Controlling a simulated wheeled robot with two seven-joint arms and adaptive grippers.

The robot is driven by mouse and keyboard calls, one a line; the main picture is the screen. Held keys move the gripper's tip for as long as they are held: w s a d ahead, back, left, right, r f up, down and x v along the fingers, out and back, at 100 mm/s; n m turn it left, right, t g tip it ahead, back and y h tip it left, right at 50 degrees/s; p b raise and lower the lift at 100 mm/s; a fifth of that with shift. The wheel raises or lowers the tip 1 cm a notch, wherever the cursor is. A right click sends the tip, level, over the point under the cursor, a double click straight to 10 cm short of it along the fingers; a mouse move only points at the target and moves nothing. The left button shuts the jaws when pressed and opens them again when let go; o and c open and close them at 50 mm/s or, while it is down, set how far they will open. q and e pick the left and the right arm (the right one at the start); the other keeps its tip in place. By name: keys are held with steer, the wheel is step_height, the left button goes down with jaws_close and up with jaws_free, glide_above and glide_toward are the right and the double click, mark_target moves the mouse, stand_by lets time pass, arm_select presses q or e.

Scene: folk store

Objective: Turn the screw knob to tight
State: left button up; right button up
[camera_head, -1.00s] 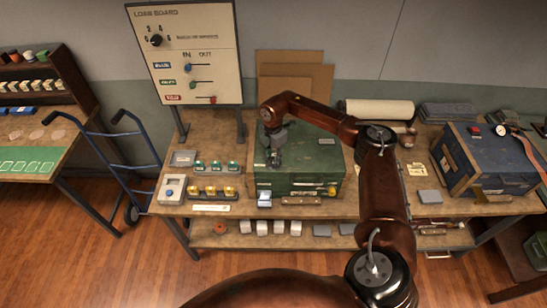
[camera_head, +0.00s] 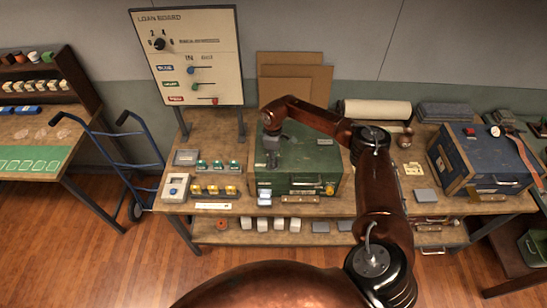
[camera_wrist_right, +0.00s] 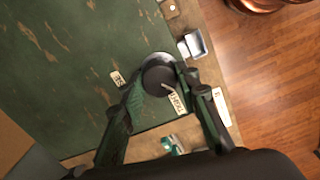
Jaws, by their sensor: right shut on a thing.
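The screw knob (camera_wrist_right: 157,70) is a round dark knob on top of the green box (camera_head: 300,182). My right gripper (camera_wrist_right: 164,84) points down at it in the right wrist view, with its two fingers shut on the knob's sides. A pale pointer line on the knob aims at a white label reading TIGHT (camera_wrist_right: 177,102). Another small white label (camera_wrist_right: 118,79) lies on the other side, its text too small to read. In the head view my right gripper (camera_head: 271,160) covers the knob at the box's left part. My left gripper is not in view.
The box stands on a wooden workbench (camera_head: 225,226). Small yellow and green blocks (camera_head: 213,190) lie left of the box. A blue case (camera_head: 470,155) stands at right. A blue hand truck (camera_head: 125,160) is at left.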

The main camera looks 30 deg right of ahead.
steer(key=m+p, duration=0.1)
steer(key=m, duration=0.1)
steer(key=shift+d+r+m+p, duration=0.1)
steer(key=shift+r+m+p, duration=0.2)
steer(key=shift+p, duration=0.1)
steer(key=shift+f+m+p, duration=0.15)
steer(key=shift+m+p, duration=1.05)
steer(key=shift+m, duration=0.1)
steer(key=shift+f, duration=0.1)
steer(key=o, duration=1.2)
steer(key=shift+c, duration=0.2)
steer(key=shift+r, duration=0.4)
step_height(320, 180, up, 11)
